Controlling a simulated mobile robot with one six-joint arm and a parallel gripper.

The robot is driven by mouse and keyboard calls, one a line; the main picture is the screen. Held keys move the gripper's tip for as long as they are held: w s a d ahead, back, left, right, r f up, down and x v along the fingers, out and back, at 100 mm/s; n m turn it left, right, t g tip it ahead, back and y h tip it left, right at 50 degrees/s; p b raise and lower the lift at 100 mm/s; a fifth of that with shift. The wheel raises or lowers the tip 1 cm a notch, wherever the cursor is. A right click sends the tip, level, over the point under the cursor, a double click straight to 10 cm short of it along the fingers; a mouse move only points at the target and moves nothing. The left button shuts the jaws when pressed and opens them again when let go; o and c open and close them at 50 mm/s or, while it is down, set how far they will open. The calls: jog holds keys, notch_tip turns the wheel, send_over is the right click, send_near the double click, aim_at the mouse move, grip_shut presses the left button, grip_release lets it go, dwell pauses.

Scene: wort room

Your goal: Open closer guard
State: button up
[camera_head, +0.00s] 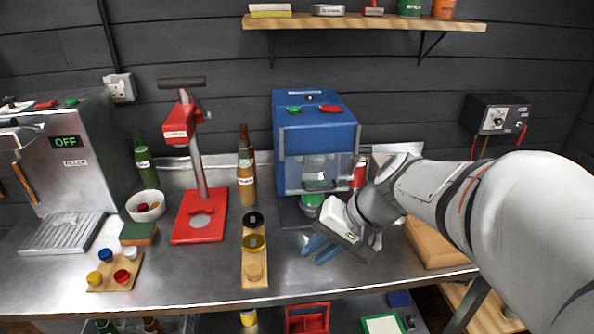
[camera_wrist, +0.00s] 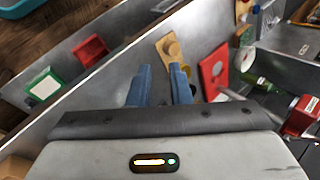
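The blue closer (camera_head: 312,115) stands at the back of the steel bench, with a green and a red button on top. Its guard (camera_head: 320,172) looks like a clear panel on grey side arms, down across the front opening. A pale shape shows behind it, and a green item sits just below. My gripper (camera_head: 317,249) is in front of and below the closer, low over the bench, apart from the guard. In the wrist view my gripper (camera_wrist: 160,75) has its two blue fingers spread with nothing between them. The guard is not clearly visible in the wrist view.
A wooden strip (camera_head: 255,262) with round pieces lies left of my gripper. Left of it stands a red capper (camera_head: 199,215), with brown bottles (camera_head: 246,180) behind. A shelf (camera_head: 365,21) hangs above.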

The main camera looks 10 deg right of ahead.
jog(key=w+d+f+m+t+y+b, duration=0.2)
jog(key=w+f+m+t+y+b, duration=0.1)
jog(key=w, duration=0.5)
jog(key=m+t+y+b, duration=0.2)
jog(key=m+t+b, duration=0.2)
jog(key=t, duration=0.2)
send_near(320, 189)
jog(key=x, duration=0.3)
jog(key=p+x, duration=0.1)
jog(key=x, duration=0.6)
jog(key=shift+w+f, duration=0.2)
jog(key=shift+c, duration=0.4)
grip_shut()
